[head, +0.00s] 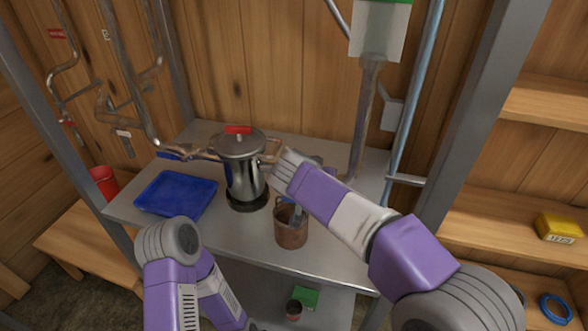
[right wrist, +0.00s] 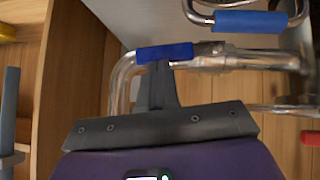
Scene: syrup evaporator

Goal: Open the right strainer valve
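The steel strainer pot (head: 240,170), with a red grip on its lid, stands at the middle of the metal table. In the right wrist view a blue valve handle (right wrist: 165,52) lies across bright pipework, just beyond my right gripper (right wrist: 160,85). The fingers are together; the tips are at or touching the handle, and I cannot tell contact for sure. A second blue handle (right wrist: 250,20) shows farther right. In the head view my right arm hides most of this area beside the strainer. My left forearm is low in the head view; its gripper is out of sight.
A copper-coloured pot (head: 290,233) stands in front of the strainer, close under my right arm. A blue tray (head: 176,195) lies on the left of the table (head: 235,252). A metal post (head: 480,110) and wooden shelves with a yellow box (head: 558,227) are at right.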

